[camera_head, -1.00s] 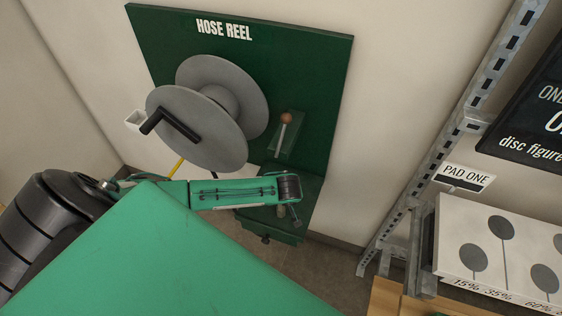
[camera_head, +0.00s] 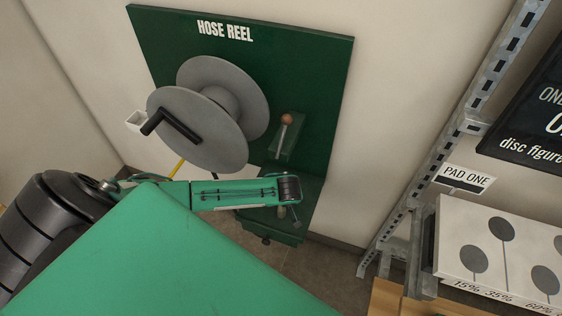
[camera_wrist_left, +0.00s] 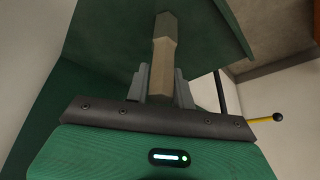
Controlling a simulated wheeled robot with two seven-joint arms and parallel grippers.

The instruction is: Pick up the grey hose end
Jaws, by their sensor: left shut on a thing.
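In the left wrist view, my left gripper (camera_wrist_left: 162,78) is shut on a tan, brass-like hexagonal fitting (camera_wrist_left: 164,45), with a grey finger on each side of it. The fitting looks more tan than grey, and its lower part is hidden by the gripper body. Its far end points towards a green panel. In the head view my left arm reaches right, past the front of the hose reel (camera_head: 206,125), and its wrist is above a green box-like ledge. A small tan piece (camera_head: 281,212) shows just under the wrist. My right gripper is in neither view.
The reel's green board (camera_head: 318,100) stands against the wall, with an orange-knobbed lever (camera_head: 286,122) on it. The green ledge (camera_head: 285,232) is below. A metal rack post (camera_head: 440,150) and a white disc board (camera_head: 500,250) stand to the right. A yellow-handled rod (camera_wrist_left: 262,118) shows near the gripper.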

